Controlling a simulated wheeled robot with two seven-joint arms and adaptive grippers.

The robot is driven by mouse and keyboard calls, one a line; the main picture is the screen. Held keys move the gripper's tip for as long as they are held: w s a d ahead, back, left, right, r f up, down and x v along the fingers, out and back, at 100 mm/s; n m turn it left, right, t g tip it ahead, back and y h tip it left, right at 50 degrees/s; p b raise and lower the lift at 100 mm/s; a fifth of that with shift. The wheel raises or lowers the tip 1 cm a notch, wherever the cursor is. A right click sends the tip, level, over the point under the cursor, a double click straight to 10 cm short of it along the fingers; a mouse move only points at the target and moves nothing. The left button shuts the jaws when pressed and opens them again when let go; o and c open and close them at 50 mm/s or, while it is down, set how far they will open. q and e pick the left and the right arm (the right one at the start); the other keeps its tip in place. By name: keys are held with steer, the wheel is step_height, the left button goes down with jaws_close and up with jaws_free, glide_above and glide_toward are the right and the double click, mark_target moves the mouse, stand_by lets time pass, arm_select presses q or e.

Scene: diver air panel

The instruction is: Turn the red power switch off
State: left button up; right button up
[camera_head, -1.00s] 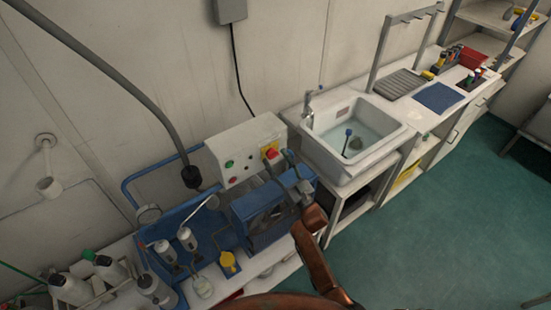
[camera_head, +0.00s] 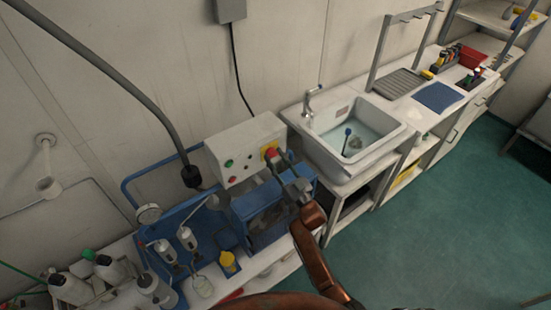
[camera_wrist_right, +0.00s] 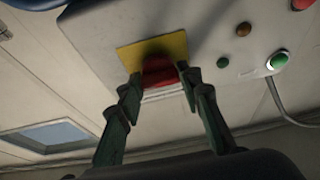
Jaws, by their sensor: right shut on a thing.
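The red power switch (camera_head: 270,153) sits on a yellow plate at the right end of the white control box (camera_head: 236,158). In the right wrist view the red switch (camera_wrist_right: 160,72) shows against its yellow plate (camera_wrist_right: 128,55), with its upper part in shadow. My right gripper (camera_head: 280,163) reaches up to it from the lower right. In the wrist view its two fingers (camera_wrist_right: 161,78) stand on either side of the red knob and are shut on it. My left gripper is not in view.
Green and red buttons (camera_head: 229,163) sit on the box left of the switch. A blue machine (camera_head: 262,205) stands below it. A sink (camera_head: 352,140) is to the right. Bottles (camera_head: 72,288) and a yellow item (camera_head: 229,262) stand at the lower left.

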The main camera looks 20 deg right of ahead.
steer(key=shift+d+n, duration=0.1)
steer(key=shift+n, duration=0.4)
steer(key=shift+w+d+r+n+g+y+p, duration=0.15)
steer(key=shift+n+g+y, duration=0.85)
steer(key=shift+n, duration=2.55)
steer(key=shift+s+n+g+y+p, duration=0.1)
steer(key=shift+n+g+y+p, duration=0.3)
steer(key=shift+n+g, duration=2.2)
steer(key=shift+w+d+r+n+g+y+p, duration=0.15)
steer(key=shift+n+y, duration=0.65)
steer(key=shift+n, duration=3.75)
steer(key=shift+s+a, duration=0.1)
steer(key=shift+f, duration=0.1)
steer(key=o, duration=1.2)
steer(key=shift+c, duration=0.2)
